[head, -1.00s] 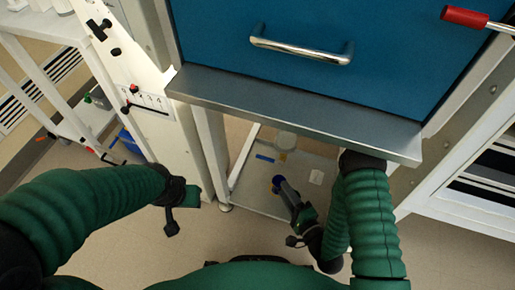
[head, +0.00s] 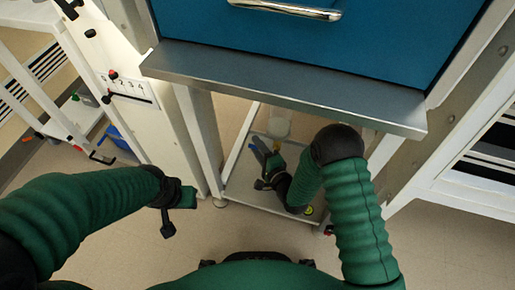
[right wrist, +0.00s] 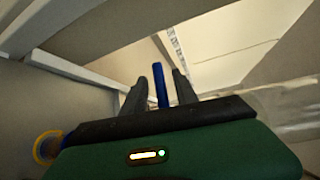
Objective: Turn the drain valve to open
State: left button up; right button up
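A narrow blue bar (right wrist: 160,85), which looks like a lever handle, stands between the two dark fingers of my right gripper (right wrist: 157,90) in the right wrist view. The fingers are spread, with a narrow gap beside the bar; I cannot tell if either touches it. In the head view my right gripper (head: 268,172) is low under the blue cabinet, beside a clear vessel (head: 278,125), and the bar is hard to make out. The valve body is not clearly visible. My left gripper (head: 175,203) hangs away at the left, with nothing seen in it; its fingers are unclear.
The cabinet's metal ledge (head: 285,88) overhangs my right arm. A white leg (head: 200,140) stands left of the right gripper. A panel with a numbered scale (head: 128,85) is at the left. A yellow ring (right wrist: 45,147) shows left of my right wrist. The floor in front is clear.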

jog(key=c, duration=0.7)
grip_shut()
jog(key=shift+s+f, duration=0.1)
dwell(0.5)
